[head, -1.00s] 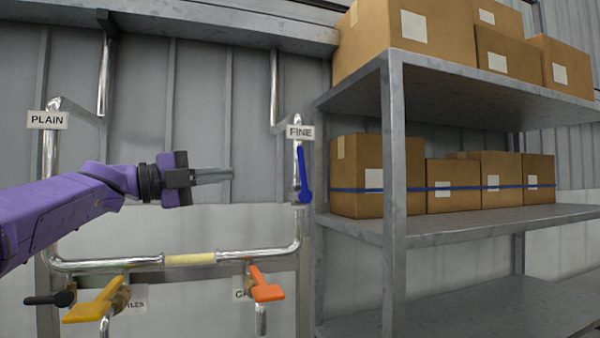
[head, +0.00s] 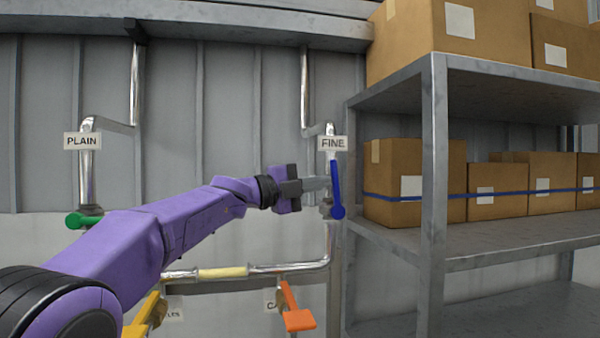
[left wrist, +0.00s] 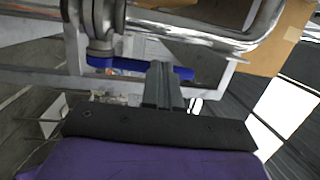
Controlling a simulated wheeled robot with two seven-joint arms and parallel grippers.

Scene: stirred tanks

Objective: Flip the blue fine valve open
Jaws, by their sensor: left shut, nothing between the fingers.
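The blue fine valve handle (head: 337,188) stands nearly upright on the metal pipe below the FINE label (head: 333,143), its round end at the bottom. In the left wrist view the blue handle (left wrist: 125,66) lies across the picture, beside the pipe fitting. My left gripper (head: 326,183) is shut and empty, its fingertips close to the left side of the handle. In the left wrist view the fingers (left wrist: 161,72) overlap the middle of the handle; I cannot tell whether they touch it. My right gripper is not in view.
A grey shelf (head: 433,180) with cardboard boxes (head: 415,170) stands close on the right. An orange handle (head: 297,315), a yellow handle (head: 143,318) and a green handle (head: 84,220) are on the other pipes. The PLAIN label (head: 82,141) is at the left.

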